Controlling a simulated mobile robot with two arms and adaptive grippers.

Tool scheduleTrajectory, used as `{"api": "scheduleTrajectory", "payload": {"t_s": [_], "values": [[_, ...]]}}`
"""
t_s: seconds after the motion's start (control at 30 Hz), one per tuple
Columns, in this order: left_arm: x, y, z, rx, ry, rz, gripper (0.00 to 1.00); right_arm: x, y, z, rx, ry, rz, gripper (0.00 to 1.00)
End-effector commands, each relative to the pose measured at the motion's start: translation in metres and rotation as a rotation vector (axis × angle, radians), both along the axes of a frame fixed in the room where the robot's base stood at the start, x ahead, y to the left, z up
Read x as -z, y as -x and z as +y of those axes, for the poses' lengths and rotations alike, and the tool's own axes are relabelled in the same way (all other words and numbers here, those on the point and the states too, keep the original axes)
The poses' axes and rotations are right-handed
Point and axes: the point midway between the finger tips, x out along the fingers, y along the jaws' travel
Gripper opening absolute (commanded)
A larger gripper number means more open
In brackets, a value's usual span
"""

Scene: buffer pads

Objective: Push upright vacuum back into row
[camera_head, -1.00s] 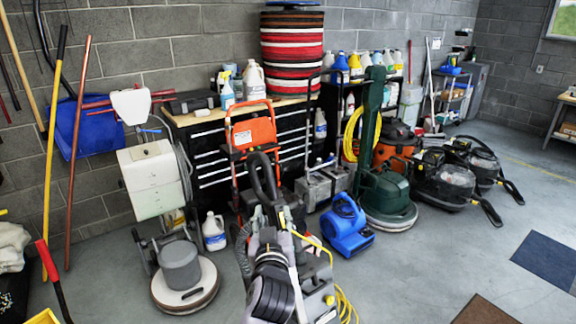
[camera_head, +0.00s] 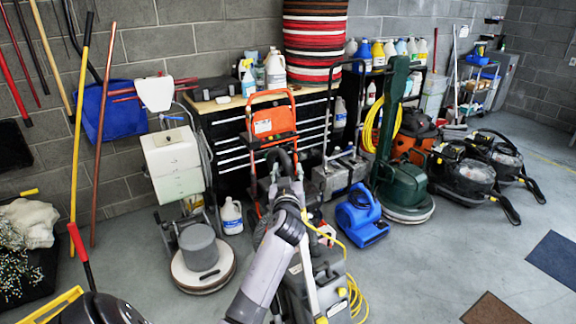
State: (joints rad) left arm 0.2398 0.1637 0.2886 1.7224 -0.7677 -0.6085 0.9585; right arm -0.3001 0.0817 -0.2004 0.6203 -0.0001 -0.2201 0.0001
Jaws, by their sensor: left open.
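A grey upright machine with a yellow cord, which looks like the upright vacuum (camera_head: 327,288), stands at the bottom middle. My arm covers much of its left side and upper part, so its handle is hard to make out. My left gripper (camera_head: 281,160) is open, its dark fingers pointing away from me, in front of the orange-framed machine (camera_head: 264,122) in the picture. I cannot tell whether it touches the vacuum. My right gripper is not in view.
A floor polisher (camera_head: 203,262) stands left, a blue blower (camera_head: 361,216) and a green floor machine (camera_head: 404,190) right. Black canister vacuums (camera_head: 463,176) stand farther right. A black tool chest (camera_head: 225,140) is behind. The floor at front right is clear except for mats.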

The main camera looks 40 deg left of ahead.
Motion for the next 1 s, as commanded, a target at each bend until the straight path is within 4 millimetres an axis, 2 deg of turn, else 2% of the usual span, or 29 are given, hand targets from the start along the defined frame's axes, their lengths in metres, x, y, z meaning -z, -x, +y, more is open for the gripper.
{"api": "scheduleTrajectory", "payload": {"t_s": [0.17, 0.47, 1.0], "values": [[-0.0004, -0.0104, 0.0094, 0.000, -0.001, 0.001, 0.41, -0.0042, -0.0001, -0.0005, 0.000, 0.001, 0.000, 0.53], [0.0005, -0.0121, 0.0109, 0.000, -0.001, 0.001, 0.41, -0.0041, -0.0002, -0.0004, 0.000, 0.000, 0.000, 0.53], [0.0006, -0.0119, 0.0106, 0.000, 0.000, 0.001, 0.07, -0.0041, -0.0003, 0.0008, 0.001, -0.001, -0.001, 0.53]]}}
